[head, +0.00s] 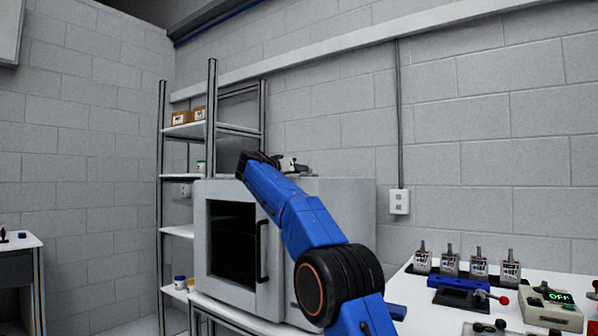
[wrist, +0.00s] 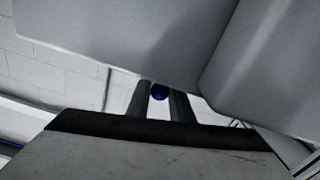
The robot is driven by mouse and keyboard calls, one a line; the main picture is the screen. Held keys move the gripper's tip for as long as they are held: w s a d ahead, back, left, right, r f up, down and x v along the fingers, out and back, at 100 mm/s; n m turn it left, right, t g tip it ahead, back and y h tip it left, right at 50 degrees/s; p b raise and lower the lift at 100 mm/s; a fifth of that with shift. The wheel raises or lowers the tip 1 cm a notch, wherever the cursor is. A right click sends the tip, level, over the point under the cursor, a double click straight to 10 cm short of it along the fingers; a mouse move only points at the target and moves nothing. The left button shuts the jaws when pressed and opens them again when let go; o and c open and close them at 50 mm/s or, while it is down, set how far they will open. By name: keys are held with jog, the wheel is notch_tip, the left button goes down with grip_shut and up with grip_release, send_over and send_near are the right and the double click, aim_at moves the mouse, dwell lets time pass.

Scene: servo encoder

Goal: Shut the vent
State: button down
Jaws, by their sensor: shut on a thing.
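A grey box oven (head: 345,195) with a dark window and a black door handle stands in the middle of the head view. My blue arm reaches up in front of it, and my gripper (head: 298,166) is at the oven's top edge. The fingers are shut on this knob, which looks like the vent's handle. The vent's body cannot be made out, and the knob is hidden in the head view.
A metal shelf rack (head: 213,130) stands behind and left of the oven. A wall outlet (head: 399,201) is behind.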

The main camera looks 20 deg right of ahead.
jog(key=c, duration=1.6)
grip_release()
jog(key=v, duration=1.7)
jog(key=shift+s+a, duration=0.1)
jog(key=shift+a, duration=0.1)
